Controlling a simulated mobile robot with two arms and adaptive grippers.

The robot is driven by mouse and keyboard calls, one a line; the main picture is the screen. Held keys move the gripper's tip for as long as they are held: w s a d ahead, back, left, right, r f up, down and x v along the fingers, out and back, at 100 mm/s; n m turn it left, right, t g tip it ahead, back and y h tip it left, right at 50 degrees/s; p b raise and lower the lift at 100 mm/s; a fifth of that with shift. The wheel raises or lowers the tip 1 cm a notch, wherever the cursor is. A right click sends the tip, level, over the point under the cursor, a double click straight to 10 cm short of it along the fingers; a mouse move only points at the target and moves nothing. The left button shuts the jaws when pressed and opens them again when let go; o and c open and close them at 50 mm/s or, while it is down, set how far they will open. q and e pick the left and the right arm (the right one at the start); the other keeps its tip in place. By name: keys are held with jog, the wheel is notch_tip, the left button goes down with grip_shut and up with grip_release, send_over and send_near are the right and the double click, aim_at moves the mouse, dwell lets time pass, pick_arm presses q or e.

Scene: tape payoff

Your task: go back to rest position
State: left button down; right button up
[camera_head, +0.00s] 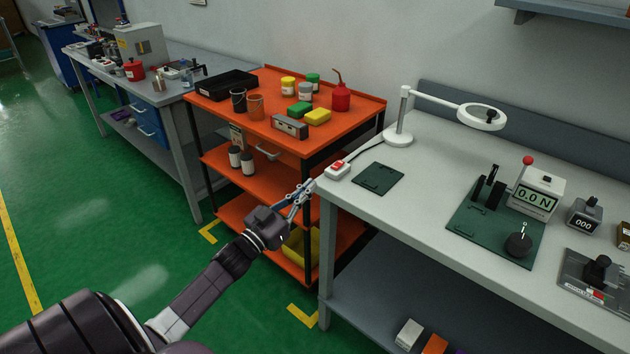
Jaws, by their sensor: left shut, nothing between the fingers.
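My left gripper (300,192) reaches in from the lower left. Its fingers are shut with nothing visible between them. The fingertips are near the left end of the white workbench (430,216), close to a small white box with a red switch (337,170). I cannot tell whether they touch it. My right gripper is not in view.
An orange cart (330,128) with bottles, cups and a black tray (227,85) stands behind the gripper. The workbench carries a magnifier lamp (480,116), a dark green mat (377,179) and a force gauge (536,192). Green floor (90,220) is clear at left.

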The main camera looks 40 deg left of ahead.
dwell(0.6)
pick_arm(q)
jog(key=s+d+f+n+g+y, duration=0.1)
jog(key=s+f+g, duration=0.25)
jog(key=f, duration=0.85)
jog(key=s+d+f+g+y, duration=0.15)
jog(key=s+f, duration=0.35)
jog(key=f, duration=0.8)
jog(key=s+d+f+n+g+y, duration=0.1)
jog(key=s+f+g, duration=0.35)
jog(key=f, duration=0.75)
jog(key=s+d+f+m+g, duration=0.15)
jog(key=s+d+f, duration=0.25)
jog(key=s+f, duration=0.45)
jog(key=s+d+f+g, duration=0.3)
jog(key=s+d+f, duration=0.1)
jog(key=s+f, duration=0.5)
jog(key=s+d+f+m+g+h, duration=0.1)
jog(key=s+d+f+g, duration=0.1)
jog(key=s, duration=0.8)
jog(key=s+d+f+m+g, duration=0.1)
jog(key=s+d+f+g, duration=0.2)
jog(key=s, duration=0.7)
jog(key=d, duration=0.2)
jog(key=shift+d+f+h, duration=0.15)
jog(key=shift+d+h, duration=0.15)
jog(key=shift+h, duration=0.05)
